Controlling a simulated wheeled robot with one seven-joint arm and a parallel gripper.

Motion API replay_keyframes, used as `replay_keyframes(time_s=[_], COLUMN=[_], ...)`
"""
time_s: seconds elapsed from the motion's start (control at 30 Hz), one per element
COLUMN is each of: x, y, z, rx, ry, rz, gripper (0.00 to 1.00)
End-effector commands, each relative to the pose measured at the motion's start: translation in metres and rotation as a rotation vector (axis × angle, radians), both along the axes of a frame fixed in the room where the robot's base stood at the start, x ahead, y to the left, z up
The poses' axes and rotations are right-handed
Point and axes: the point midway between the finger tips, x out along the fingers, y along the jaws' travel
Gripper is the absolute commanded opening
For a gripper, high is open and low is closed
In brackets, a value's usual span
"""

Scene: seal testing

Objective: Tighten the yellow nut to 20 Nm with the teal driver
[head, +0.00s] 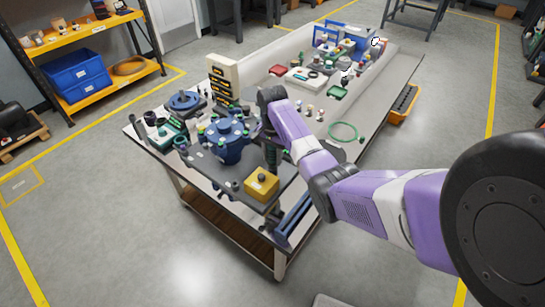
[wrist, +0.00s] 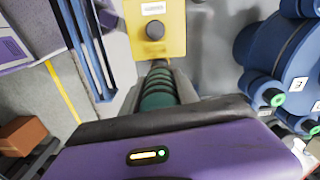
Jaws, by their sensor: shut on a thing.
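My gripper (wrist: 158,78) is shut on the teal driver (wrist: 158,94), whose ribbed teal body shows between the jaws in the wrist view. In the head view, my gripper (head: 270,138) points down at the near right of the blue flanged vessel (head: 229,153), apart from it. The vessel (wrist: 282,52) is on the right in the wrist view, with numbered white labels and green-ended fittings. A yellow block (head: 260,189) with a dark knob stands near the table corner; it also shows ahead of the driver (wrist: 171,12). I cannot make out the yellow nut. The driver's tip is not clear.
The long grey table (head: 330,160) also holds a cream rack (head: 223,70) with yellow-and-black slots, a smaller blue flange (head: 186,102) and a green ring (head: 343,131). A blue rail (head: 292,220) lies along the near right edge. Open floor surrounds the table.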

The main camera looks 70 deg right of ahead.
Motion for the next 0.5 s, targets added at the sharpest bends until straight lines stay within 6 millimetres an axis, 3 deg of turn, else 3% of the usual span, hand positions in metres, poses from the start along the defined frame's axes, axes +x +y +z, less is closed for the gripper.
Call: replay_keyframes(time_s=[0.5], x=[0.001], y=[-0.001], z=[0.033], rx=[-0.003], ry=[-0.003], rz=[0.0], gripper=[0.0])
